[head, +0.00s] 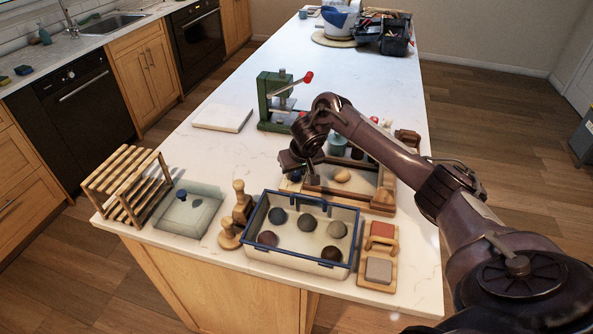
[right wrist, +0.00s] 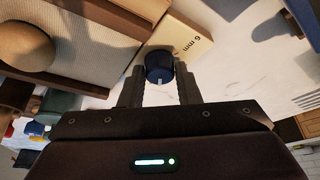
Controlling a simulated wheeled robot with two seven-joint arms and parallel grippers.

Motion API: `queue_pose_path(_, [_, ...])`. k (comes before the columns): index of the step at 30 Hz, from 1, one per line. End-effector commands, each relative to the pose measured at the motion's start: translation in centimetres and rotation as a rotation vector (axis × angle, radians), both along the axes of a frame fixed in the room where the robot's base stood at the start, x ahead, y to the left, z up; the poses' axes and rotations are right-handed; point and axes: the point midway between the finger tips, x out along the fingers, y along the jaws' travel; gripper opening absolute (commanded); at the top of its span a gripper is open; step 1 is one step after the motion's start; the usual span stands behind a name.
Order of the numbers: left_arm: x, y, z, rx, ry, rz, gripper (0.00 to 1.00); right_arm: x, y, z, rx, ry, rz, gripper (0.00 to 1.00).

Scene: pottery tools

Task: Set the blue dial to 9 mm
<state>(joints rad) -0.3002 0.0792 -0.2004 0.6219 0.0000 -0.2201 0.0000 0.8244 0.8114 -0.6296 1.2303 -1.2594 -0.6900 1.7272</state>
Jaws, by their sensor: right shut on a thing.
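The blue dial (right wrist: 159,66) sits between the two dark fingertips of my right gripper (right wrist: 160,82) in the right wrist view, and the gripper is shut on it. A pale mark shows on the dial's near side. In the head view my right gripper (head: 296,172) is at the left end of a wooden frame device (head: 345,192), and only a bit of blue shows there. My left gripper is not in view.
A round tan lump (head: 342,175) lies on the device's bed. In front stands a blue-rimmed tray (head: 262,253) with several balls. A green press (head: 272,100) stands behind, and a pale slab (head: 222,117) lies to its left.

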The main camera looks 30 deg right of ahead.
Motion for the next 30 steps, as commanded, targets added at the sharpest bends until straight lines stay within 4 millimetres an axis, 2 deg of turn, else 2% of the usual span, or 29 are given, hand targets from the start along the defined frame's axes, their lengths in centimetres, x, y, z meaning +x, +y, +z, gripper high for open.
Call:
queue_pose_path(11, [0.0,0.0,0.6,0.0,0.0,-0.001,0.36,0.0,-0.1,0.1,0.0,0.001,0.087,0.07])
queue_pose_path(22, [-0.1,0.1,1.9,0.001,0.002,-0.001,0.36,0.0,-0.3,0.2,0.002,0.0,0.39,0.07])
queue_pose_path(30, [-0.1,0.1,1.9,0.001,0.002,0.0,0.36,0.1,-0.5,0.0,0.002,-0.001,0.643,0.07])
